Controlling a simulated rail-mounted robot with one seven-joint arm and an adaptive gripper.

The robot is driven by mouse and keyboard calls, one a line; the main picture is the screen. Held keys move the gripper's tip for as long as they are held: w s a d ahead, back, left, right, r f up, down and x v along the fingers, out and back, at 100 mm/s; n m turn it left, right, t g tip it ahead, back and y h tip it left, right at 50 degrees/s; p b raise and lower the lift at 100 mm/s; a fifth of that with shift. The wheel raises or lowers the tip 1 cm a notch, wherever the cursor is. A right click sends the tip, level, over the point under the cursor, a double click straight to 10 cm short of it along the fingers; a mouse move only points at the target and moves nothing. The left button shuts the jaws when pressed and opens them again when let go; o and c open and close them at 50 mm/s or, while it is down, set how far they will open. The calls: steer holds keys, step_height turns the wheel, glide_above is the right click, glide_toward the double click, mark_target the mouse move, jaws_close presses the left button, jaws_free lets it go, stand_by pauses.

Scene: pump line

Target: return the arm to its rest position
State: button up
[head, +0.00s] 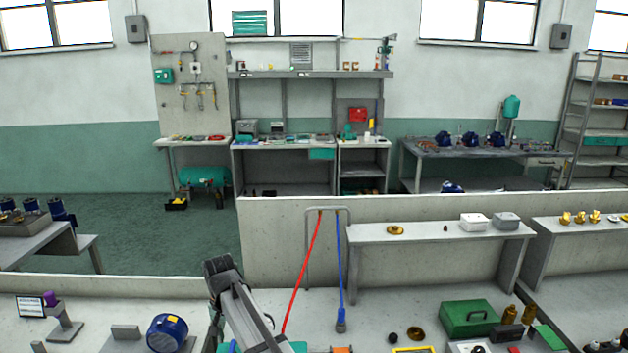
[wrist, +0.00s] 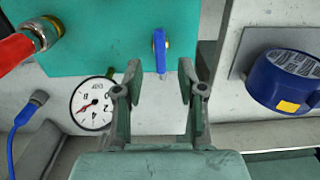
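My gripper (wrist: 160,82) is open and empty in the wrist view, its two fingers apart. Beyond the gap, a blue lever (wrist: 160,52) hangs straight down on the front of a teal box (wrist: 95,45). The lever appears clear of both fingers. In the head view my arm (head: 245,312) rises from the bottom edge, left of the middle. I cannot make out the fingers in that view.
In the wrist view, a dial gauge (wrist: 92,104) and red hose (wrist: 14,50) are left, a blue motor (wrist: 287,82) right. In the head view, a red hose (head: 303,275) and blue hose (head: 340,270) hang right of my arm; a green case (head: 468,317) stands farther right.

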mark_target(231, 347)
step_height(231, 347, down, 3)
steer(key=shift+f, duration=0.2)
steer(key=shift+f+n, duration=0.25)
steer(key=shift+n, duration=0.05)
steer(key=n, duration=0.4)
steer(key=shift+p, duration=0.35)
steer(key=shift+n, duration=2.2)
